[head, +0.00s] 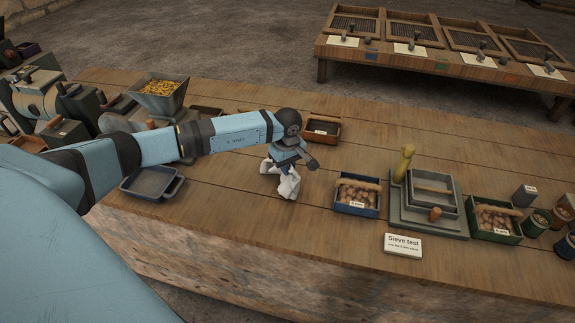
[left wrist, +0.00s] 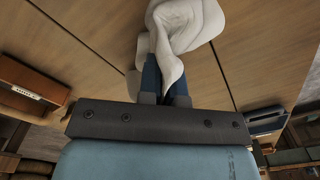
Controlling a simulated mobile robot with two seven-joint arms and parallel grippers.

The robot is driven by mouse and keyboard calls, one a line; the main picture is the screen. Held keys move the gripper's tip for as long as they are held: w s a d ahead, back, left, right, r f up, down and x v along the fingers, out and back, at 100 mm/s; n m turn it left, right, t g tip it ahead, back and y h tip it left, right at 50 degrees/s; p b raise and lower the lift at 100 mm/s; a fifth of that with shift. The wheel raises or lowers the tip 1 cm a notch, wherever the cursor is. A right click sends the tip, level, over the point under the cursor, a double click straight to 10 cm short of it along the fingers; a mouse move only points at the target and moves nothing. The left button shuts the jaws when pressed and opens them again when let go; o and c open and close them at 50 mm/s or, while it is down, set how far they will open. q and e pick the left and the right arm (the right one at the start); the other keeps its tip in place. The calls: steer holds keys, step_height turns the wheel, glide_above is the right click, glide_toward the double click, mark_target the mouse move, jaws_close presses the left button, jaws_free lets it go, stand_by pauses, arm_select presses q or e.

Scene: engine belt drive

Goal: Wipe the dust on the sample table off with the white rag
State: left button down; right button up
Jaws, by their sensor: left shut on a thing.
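The white rag (head: 288,183) hangs crumpled from my left gripper (head: 284,168), over the middle of the wooden sample table (head: 235,205). My left gripper is shut on the rag; in the left wrist view the rag (left wrist: 182,30) bunches beyond the fingers (left wrist: 165,85). The rag's lower end is at or close to the tabletop; I cannot tell whether it touches. No dust can be made out clearly on the boards. My right gripper is not in view.
Right of the rag stand a blue bin of brown lumps (head: 357,196), grey sieve trays (head: 432,190) and a "Sieve test" sign (head: 403,245). A small reddish box (head: 321,130) stands behind. Blue trays (head: 152,182) and a hopper (head: 160,95) are left. The front middle boards are clear.

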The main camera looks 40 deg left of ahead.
arm_select(q)
step_height(320, 180, down, 4)
steer(key=shift+r+b, duration=0.15)
steer(key=shift+b, duration=1.05)
steer(key=shift+f+b, duration=0.3)
steer(key=shift+f, duration=0.2)
steer(key=c, duration=1)
jaws_free()
steer(key=o, duration=0.7)
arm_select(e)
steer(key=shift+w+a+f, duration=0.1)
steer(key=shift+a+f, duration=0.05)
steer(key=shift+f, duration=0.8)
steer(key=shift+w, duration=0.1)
